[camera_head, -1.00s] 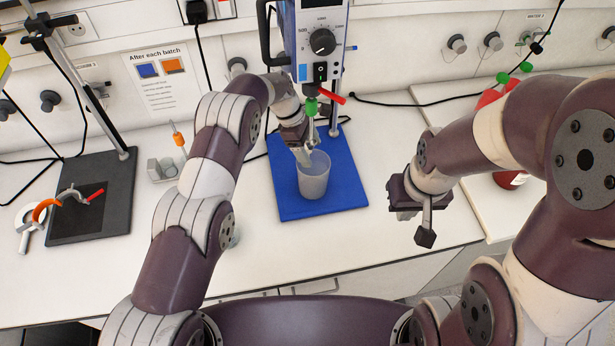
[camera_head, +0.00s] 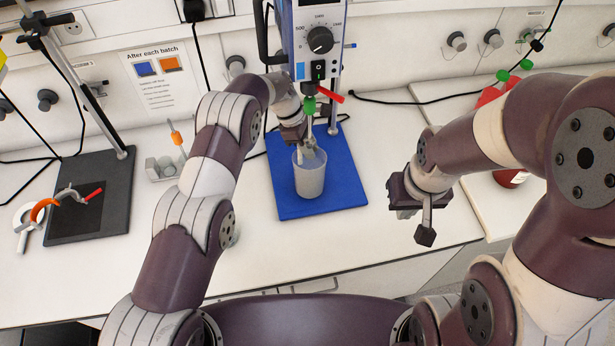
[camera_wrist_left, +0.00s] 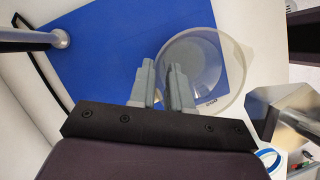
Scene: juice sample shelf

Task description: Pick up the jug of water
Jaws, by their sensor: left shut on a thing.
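The jug (camera_head: 309,180) is a translucent, pale beaker on the blue mat, under the overhead stirrer. In the left wrist view the jug (camera_wrist_left: 218,80) is seen from above, its round rim just right of the mat's middle. My left gripper (camera_head: 308,150) comes down at the jug's back rim. In the left wrist view its two grey fingers (camera_wrist_left: 167,84) are close together across the jug's near wall, shut on it. The water level is not clear. My right gripper (camera_head: 416,222) hangs apart to the right over the bench, its jaw gap unclear.
The stirrer (camera_head: 320,50) stands directly behind and above the jug. The blue mat (camera_head: 345,190) lies under it. A black stand base (camera_head: 115,215) with a clamp is at left. A red bottle (camera_head: 508,178) stands at right behind my right arm. The white bench front is mostly clear.

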